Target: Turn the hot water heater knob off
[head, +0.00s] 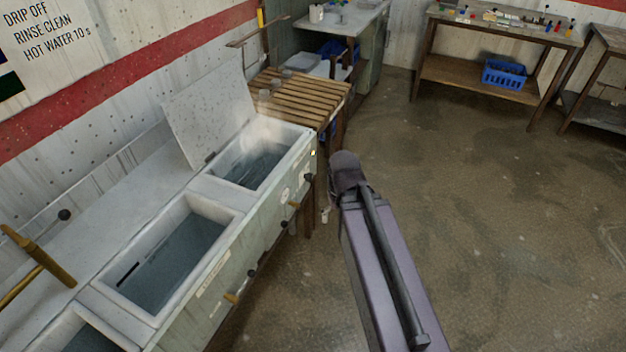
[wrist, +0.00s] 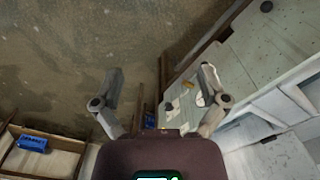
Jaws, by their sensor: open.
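The far basin (head: 300,138) of the sink unit has a raised lid (head: 208,108) and steam over its water. Its front panel carries a black knob (head: 309,178), a brass handle (head: 294,204) and a round white dial (head: 285,195). I cannot read which control is marked for the heater. In the wrist view the brass handle (wrist: 187,84) shows near the right finger. My gripper (wrist: 160,84) is open and empty, in front of this panel and apart from it. In the head view my forearm mostly hides it.
More controls, including a black knob (head: 252,273) and a brass handle (head: 231,297), line the nearer panel. A slatted wooden rack (head: 302,95) stands beyond the far basin. A blue crate (head: 504,75) sits on a bench shelf at the back. The floor (head: 500,220) on the right is clear.

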